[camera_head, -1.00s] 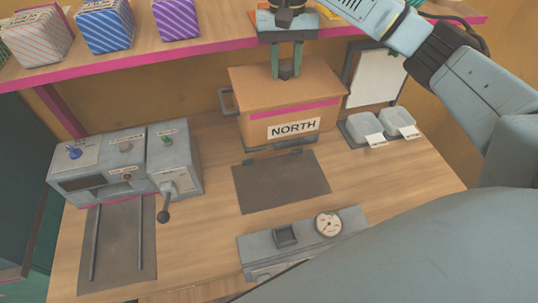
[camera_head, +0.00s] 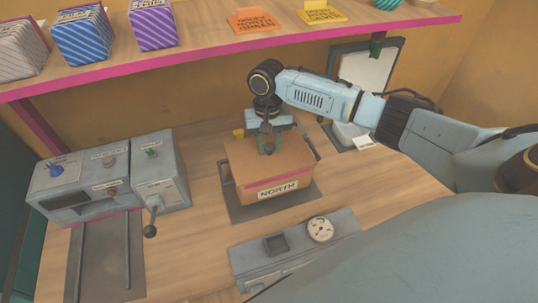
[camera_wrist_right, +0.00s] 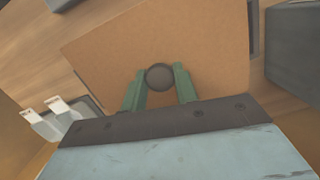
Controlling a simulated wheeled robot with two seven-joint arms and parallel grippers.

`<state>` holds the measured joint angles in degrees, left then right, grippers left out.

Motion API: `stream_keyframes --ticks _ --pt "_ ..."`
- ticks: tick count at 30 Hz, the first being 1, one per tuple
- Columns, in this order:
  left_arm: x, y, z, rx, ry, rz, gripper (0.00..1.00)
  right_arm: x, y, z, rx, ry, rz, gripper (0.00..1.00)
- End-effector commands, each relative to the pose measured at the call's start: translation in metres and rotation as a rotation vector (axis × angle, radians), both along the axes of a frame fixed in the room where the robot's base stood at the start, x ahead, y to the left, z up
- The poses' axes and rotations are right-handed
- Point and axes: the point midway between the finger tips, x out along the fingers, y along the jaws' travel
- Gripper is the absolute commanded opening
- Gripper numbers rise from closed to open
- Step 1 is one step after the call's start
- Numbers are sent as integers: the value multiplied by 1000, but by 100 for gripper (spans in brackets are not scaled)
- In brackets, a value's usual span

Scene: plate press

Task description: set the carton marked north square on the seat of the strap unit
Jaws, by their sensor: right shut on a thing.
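The carton marked NORTH (camera_head: 268,178) is a brown box with a pink stripe and a white label on its front. It is upright over the dark flat seat (camera_head: 236,204) of the strap unit, turned a little against it. Seat shows along the carton's left and front. I cannot tell whether the carton touches it. My right gripper (camera_head: 268,148) is shut on the knob on the carton's top. In the right wrist view the green fingers (camera_wrist_right: 159,88) clasp the round knob above the carton top (camera_wrist_right: 200,45). The unit's back is hidden. My left gripper is not in view.
A grey control box (camera_head: 107,178) with knobs and a lever stands left. A grey gauge unit (camera_head: 295,245) stands in front. A shelf (camera_head: 215,52) with striped boxes and order cards runs above. Small white trays (camera_head: 350,135) are at the right, behind my arm.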

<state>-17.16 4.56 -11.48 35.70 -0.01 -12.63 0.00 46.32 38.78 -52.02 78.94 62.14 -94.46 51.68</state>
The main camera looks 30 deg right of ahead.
Motion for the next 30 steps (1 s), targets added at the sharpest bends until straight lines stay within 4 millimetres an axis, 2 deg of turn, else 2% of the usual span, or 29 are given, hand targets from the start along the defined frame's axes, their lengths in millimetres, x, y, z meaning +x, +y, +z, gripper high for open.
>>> stream_keyframes --ticks 5,12,24,25,30 --pt "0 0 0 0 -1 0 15 0 0 -15 0 0 -1 0" --pt "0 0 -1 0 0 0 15 0 0 -47 0 -1 -1 0" --pt "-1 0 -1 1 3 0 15 0 0 -53 0 -1 -1 0" --pt "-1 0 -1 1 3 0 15 0 0 -53 0 0 0 30" --pt "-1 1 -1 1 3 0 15 0 0 -53 0 -1 0 51"
